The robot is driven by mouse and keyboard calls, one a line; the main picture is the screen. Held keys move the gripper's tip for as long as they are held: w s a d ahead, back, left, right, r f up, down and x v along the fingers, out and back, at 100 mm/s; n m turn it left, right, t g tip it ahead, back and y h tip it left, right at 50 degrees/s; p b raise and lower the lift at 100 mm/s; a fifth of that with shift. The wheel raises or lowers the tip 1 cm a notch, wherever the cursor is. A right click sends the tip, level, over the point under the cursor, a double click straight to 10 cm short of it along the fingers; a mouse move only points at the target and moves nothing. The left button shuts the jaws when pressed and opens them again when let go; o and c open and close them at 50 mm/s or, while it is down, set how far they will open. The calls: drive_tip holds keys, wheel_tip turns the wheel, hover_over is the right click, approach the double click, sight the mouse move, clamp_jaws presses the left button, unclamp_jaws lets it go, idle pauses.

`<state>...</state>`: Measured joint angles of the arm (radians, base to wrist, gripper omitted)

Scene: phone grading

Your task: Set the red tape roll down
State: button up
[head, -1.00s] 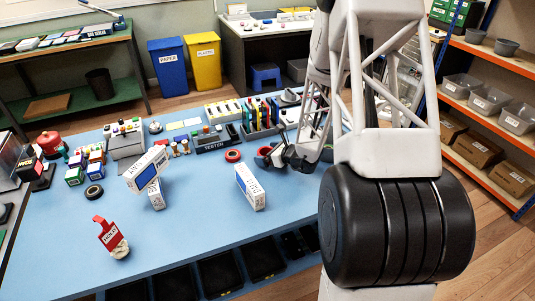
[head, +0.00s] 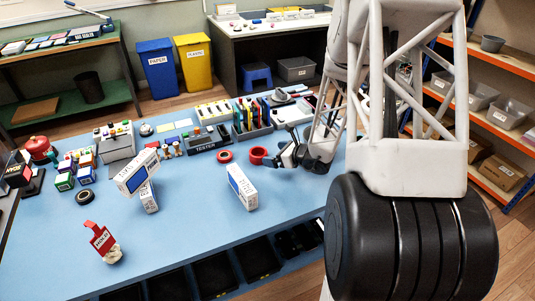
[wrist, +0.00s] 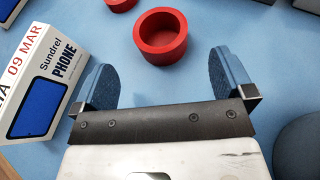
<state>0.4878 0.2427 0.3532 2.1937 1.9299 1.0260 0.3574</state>
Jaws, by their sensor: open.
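A red tape roll (head: 258,155) rests on the blue table, just left of my gripper (head: 284,156) in the head view. In the wrist view the red tape roll (wrist: 163,55) stands as a hollow ring ahead of my gripper (wrist: 162,62), in line with the gap between the blue finger pads. My gripper is open, and visible gaps separate both fingers from the roll. A second red roll (head: 225,156) lies just to the left in the head view.
A white phone box (head: 241,187) stands left of my gripper. The tester (head: 208,140) and racks of coloured items stand behind the rolls. More boxes and a black roll (head: 85,198) are farther left. The table's front middle is clear.

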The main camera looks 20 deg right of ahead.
drive_tip(key=shift+v, duration=2.05)
drive_tip(key=shift+a, duration=0.1)
drive_tip(key=s+a+r+n+g+y, duration=0.1)
drive_tip(key=s+a+r+n+g, duration=0.3)
drive_tip(key=s+a+r+n, duration=0.4)
drive_tip(key=s+a+r+n+g+y, duration=0.1)
drive_tip(key=s+a+r+n+g, duration=0.3)
drive_tip(key=a+r+n, duration=0.45)
drive_tip(key=s+a+r+n+h, duration=0.1)
drive_tip(key=s+r+n+h, duration=0.3)
drive_tip(key=s, duration=0.5)
drive_tip(key=s+a+r+n+h, duration=0.2)
drive_tip(key=s+r+n+h, duration=0.3)
drive_tip(key=s+n, duration=0.4)
drive_tip(key=shift+s+g, duration=0.4)
drive_tip(key=shift+s, duration=0.45)
